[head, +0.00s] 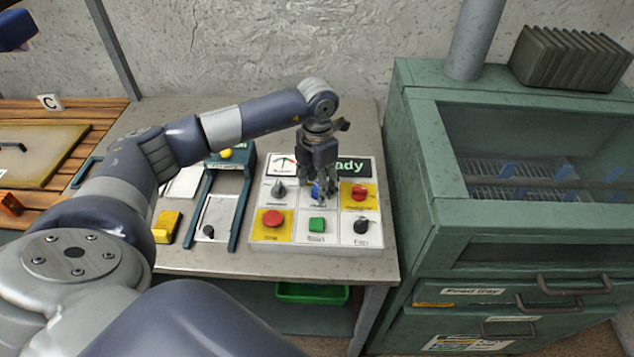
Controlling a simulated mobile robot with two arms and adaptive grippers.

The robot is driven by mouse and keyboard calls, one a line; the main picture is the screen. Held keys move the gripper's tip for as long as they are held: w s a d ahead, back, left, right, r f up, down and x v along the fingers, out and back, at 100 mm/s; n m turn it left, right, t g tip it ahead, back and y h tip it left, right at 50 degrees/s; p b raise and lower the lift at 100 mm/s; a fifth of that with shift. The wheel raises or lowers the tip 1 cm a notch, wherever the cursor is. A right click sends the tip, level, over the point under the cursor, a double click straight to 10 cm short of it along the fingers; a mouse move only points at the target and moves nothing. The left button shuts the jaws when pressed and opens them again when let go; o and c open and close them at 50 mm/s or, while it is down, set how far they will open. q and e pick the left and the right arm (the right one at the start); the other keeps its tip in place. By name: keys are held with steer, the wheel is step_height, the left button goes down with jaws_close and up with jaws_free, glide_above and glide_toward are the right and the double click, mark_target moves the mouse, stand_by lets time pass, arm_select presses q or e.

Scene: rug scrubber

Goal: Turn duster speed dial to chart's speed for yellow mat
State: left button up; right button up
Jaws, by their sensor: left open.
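A white control panel (284,245) lies on the table. It has a grey pointer knob (278,188) below a gauge (283,166), a blue control (316,191) in the middle, and a black knob (361,226) at lower right. The small labels are too blurred to tell which is the duster speed dial. My left gripper (318,190) points down over the blue control, open, its fingers around or just above it; contact cannot be told. A flat tan-yellow mat (40,150) lies on wooden slats at left. A printed sheet (468,343) on the green cabinet has unreadable text.
The panel also has red buttons (272,219) and (359,193), a green button (317,225) and a partly hidden display (354,166). A teal frame (238,215) and a yellow block (166,227) are to its left. The green cabinet (415,165) stands close on the right.

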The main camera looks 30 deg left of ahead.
arm_select(q)
step_height(320, 180, up, 12)
stand_by(0.5)
stand_by(0.5)
